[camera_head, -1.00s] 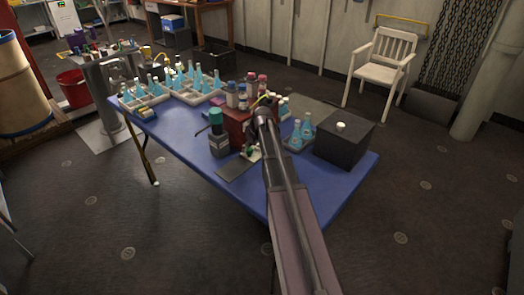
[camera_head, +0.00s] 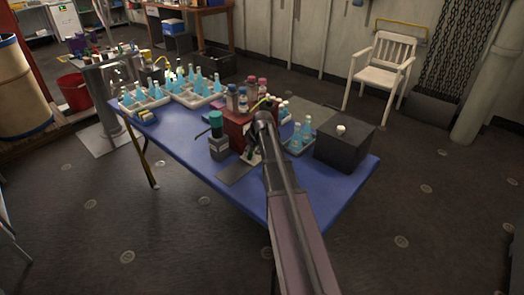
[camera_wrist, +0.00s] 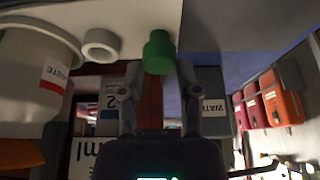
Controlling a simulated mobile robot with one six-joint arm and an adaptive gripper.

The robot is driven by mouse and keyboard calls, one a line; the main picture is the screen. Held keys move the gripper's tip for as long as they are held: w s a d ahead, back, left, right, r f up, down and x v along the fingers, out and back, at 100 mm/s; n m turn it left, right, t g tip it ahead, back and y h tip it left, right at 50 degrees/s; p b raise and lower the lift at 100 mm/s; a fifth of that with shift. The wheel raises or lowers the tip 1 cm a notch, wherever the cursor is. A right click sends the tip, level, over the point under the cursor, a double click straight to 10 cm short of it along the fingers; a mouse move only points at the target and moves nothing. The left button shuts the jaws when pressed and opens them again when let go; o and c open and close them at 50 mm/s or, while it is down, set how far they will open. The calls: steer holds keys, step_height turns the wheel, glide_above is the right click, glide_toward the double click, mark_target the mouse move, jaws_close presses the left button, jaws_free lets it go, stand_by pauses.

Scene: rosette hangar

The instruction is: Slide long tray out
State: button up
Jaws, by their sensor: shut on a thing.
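My gripper (camera_wrist: 159,88) is shut on a green knob (camera_wrist: 159,52), which shows between its fingertips in front of a pale surface in the wrist view. In the head view my arm reaches over the blue table, and its end is beside a dark red box (camera_head: 236,127). My arm hides most of the gripper there. A long pale tray (camera_head: 147,105) with several blue flasks is at the table's far left. A smaller tray (camera_head: 291,151) with blue flasks is just right of my arm. I cannot tell which tray, if any, the knob belongs to.
A green-capped grey bottle (camera_head: 217,140) stands left of the red box, near a dark flat plate (camera_head: 237,172). A black box (camera_head: 343,148) with a white knob is at the right. The blue table's (camera_head: 190,155) front left is clear.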

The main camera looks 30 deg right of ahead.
steer(key=shift+a, duration=0.1)
steer(key=shift+s+a, duration=0.8)
steer(key=shift+a, duration=1.35)
steer(key=shift+s+a, duration=0.8)
steer(key=shift+a, duration=1.35)
steer(key=shift+s+a, duration=0.8)
steer(key=shift+a, duration=1.35)
steer(key=o, duration=0.9)
steer(key=shift+c, duration=0.2)
step_height(320, 180, up, 7)
steer(key=p, duration=0.7)
